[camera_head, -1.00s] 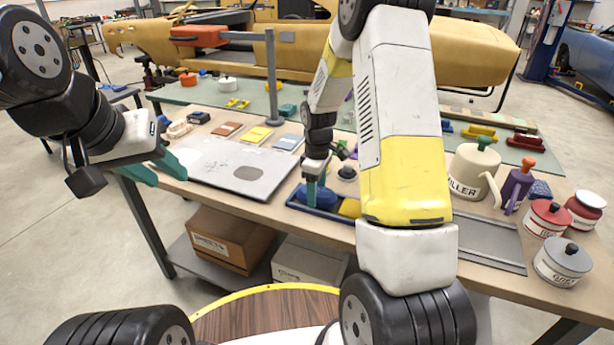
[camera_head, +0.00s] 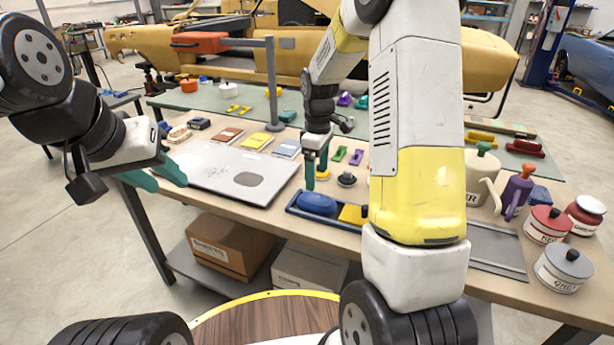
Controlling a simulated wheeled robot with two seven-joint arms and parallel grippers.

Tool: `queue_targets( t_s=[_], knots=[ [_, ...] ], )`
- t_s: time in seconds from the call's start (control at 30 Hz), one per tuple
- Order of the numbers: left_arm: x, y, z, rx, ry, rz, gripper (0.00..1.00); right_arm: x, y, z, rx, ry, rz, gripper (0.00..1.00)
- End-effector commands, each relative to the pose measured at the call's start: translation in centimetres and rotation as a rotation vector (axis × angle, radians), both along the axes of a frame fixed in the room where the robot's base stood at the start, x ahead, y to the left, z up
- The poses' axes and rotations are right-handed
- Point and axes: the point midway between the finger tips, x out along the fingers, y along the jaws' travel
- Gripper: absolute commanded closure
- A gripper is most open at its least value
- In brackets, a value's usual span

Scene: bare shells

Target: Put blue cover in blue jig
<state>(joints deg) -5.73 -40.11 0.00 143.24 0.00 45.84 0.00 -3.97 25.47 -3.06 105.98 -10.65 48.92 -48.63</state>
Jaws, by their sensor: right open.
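A blue oval piece, apparently the blue cover (camera_head: 318,204), lies in the left part of a dark blue tray (camera_head: 337,225) at the table's front edge. My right gripper (camera_head: 316,172) is open and empty, pointing down just behind and above the blue piece, apart from it. My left gripper (camera_head: 157,176) has its green fingers apart and empty, off the table's left front corner. A flat blue-topped piece (camera_head: 287,147) stands right of similar yellow and brown ones; I cannot tell whether it is the blue jig.
A yellow block (camera_head: 352,214) shares the tray, partly hidden by my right arm. A grey metal plate (camera_head: 215,178) lies left of it. A grey post (camera_head: 272,90) stands behind. Pots, jars and a watering can (camera_head: 481,172) crowd the right side.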

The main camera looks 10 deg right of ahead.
Motion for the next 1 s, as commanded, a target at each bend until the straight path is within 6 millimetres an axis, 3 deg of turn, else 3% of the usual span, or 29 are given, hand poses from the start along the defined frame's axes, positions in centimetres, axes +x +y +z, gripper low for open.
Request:
queue_targets(
  t_s=[0.1, 0.3, 0.47, 0.7, 0.83, 1.0],
  knots=[
    [0.0, 0.0, 0.0, 0.000, 0.000, 0.000, 0.64, 0.0, 0.0, 2.2, 0.001, -0.003, 0.000, 0.17],
    [0.0, 0.0, 0.0, 0.000, 0.000, 0.000, 0.64, -0.2, 0.1, 4.1, 0.002, -0.002, -0.003, 0.17],
    [0.0, 0.0, 0.0, 0.000, 0.000, 0.000, 0.64, -1.9, 0.1, 7.2, 0.025, -0.051, -0.083, 0.17],
    [0.0, 0.0, 0.0, 0.000, 0.000, 0.000, 0.64, -9.5, 0.6, 14.6, 0.134, -0.204, -0.380, 0.17],
    [0.0, 0.0, 0.0, 0.000, 0.000, 0.000, 0.64, -14.3, 1.0, 17.1, 0.216, -0.279, -0.547, 0.17],
    [0.0, 0.0, 0.0, 0.000, 0.000, 0.000, 0.64, -19.9, 1.6, 18.5, 0.330, -0.356, -0.741, 0.17]
  ],
)
